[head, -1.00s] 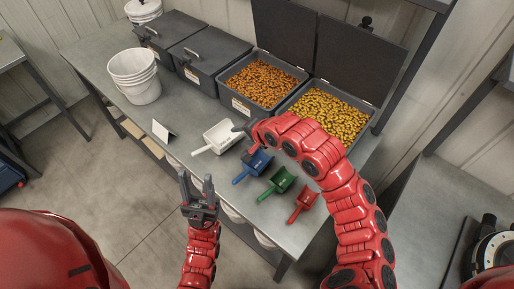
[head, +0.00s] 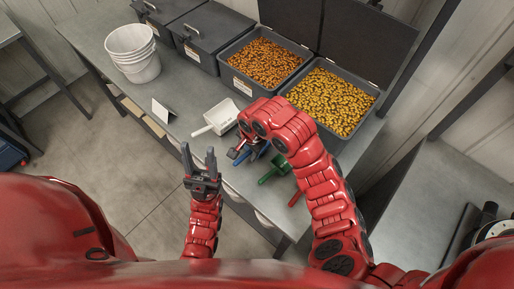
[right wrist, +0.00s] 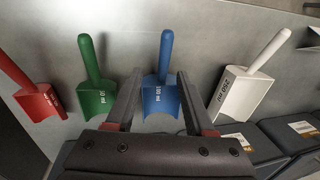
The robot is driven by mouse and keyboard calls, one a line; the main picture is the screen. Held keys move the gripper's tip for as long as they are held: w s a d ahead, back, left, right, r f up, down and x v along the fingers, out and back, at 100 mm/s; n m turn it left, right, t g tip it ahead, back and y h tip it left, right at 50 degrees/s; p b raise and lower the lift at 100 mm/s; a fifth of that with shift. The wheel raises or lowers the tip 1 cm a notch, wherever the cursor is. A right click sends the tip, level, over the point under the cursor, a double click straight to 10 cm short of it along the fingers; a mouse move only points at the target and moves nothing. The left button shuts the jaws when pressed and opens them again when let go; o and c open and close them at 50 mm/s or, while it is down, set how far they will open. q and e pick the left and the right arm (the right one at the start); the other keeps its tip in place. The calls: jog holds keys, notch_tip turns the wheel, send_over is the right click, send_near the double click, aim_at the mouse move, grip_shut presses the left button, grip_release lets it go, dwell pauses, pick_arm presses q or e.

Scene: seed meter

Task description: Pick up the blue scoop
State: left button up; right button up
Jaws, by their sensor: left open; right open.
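The blue scoop (right wrist: 161,95) lies on the bench, its handle toward the top in the right wrist view. In the head view it is mostly hidden by my right arm, with a bit of blue (head: 243,157) showing. My right gripper (right wrist: 160,73) is open, with one finger on each side of the scoop in the right wrist view; I cannot tell whether they touch it. In the head view this gripper (head: 238,152) is close over the bench. My left gripper (head: 199,150) is open and empty, in front of the bench edge, pointing up.
A white scoop (right wrist: 242,92) lies on one side of the blue one, a green scoop (right wrist: 96,98) and a red scoop (right wrist: 40,100) on the other. Open bins of orange (head: 264,62) and yellow (head: 330,100) seeds, closed bins and white buckets (head: 133,55) stand behind.

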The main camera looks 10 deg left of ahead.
aim_at(245, 156)
jog(key=shift+w+a+f, duration=0.1)
jog(key=shift+f, duration=0.45)
jog(key=f, duration=0.1)
jog(key=f+p, duration=0.1)
jog(key=a+f+p, duration=0.1)
jog(key=shift+w+f, duration=0.15)
jog(key=shift+w, duration=0.15)
jog(key=shift+w+a+f, duration=0.1)
jog(key=shift+f, duration=0.65)
grip_shut()
